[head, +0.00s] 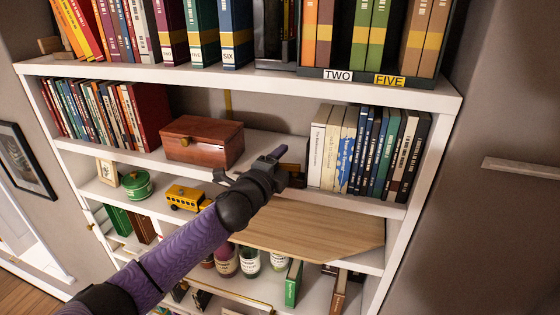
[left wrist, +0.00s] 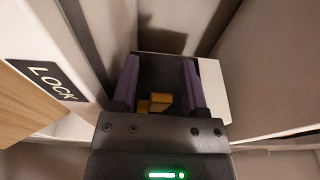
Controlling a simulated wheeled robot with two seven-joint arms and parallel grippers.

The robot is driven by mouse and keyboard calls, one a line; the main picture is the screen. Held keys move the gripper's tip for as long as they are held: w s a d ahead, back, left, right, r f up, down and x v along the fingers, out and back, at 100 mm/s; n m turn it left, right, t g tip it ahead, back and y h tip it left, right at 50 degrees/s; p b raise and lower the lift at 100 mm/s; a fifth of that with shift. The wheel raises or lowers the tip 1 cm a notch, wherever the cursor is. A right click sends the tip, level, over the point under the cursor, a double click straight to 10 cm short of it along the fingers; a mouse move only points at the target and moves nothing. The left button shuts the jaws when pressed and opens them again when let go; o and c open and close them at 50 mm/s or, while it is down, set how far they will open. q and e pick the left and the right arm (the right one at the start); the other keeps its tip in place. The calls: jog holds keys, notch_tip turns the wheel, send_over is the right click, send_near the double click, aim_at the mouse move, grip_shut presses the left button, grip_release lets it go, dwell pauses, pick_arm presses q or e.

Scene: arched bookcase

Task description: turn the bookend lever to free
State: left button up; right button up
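My left gripper (head: 280,160) reaches to the second shelf, just left of the upright books on the right. In the left wrist view its two purple fingers (left wrist: 160,85) stand apart, so it is open. A small brass-coloured piece (left wrist: 158,102), perhaps the bookend lever, shows between the fingers; I cannot tell if they touch it. A LOCK label (left wrist: 48,80) is on a white surface to the left. In the head view my gripper hides most of the lever area, with only a dark brown bit (head: 294,174) showing. No free label is readable. My right gripper is not in view.
A reddish wooden box (head: 202,141) stands left of my gripper. Upright books (head: 366,150) stand close on its right. A wooden board (head: 310,230) lies below, with a yellow toy bus (head: 187,197) to its left. The shelf above (head: 240,76) holds more books.

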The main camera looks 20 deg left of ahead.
pick_arm(q)
grip_shut()
jog(key=shift+s+y, duration=0.1)
jog(key=shift+y, duration=0.2)
jog(key=n+y+b, duration=0.1)
jog(key=n+y, duration=0.1)
jog(key=s+n+y+b, duration=0.1)
jog(key=y, duration=0.2)
jog(key=shift+f+n, duration=0.15)
jog(key=shift+n, duration=0.25)
jog(key=n+y+b, duration=0.1)
jog(key=y, duration=0.2)
jog(key=s+n+g+y+b, duration=0.1)
jog(key=n+y, duration=0.1)
jog(key=shift+s+n+y+b, duration=0.15)
jog(key=shift+n+y+b, duration=0.15)
jog(key=shift+y+b, duration=0.1)
jog(key=shift+s+d+n+g+y+b, duration=0.25)
jog(key=shift+s+n+g+y+b, duration=0.1)
jog(key=shift+n+g+y+b, duration=1)
jog(key=shift+s+d+n+g+y+b, duration=0.3)
jog(key=shift+n+g+y+b, duration=0.95)
jog(key=shift+g+y, duration=0.35)
jog(key=shift+s+d+n+g+y+b, duration=0.25)
jog(key=shift+s+n+g+y+b, duration=0.1)
jog(key=shift+n+g+y+b, duration=1)
jog(key=shift+o, duration=0.6)
grip_release()
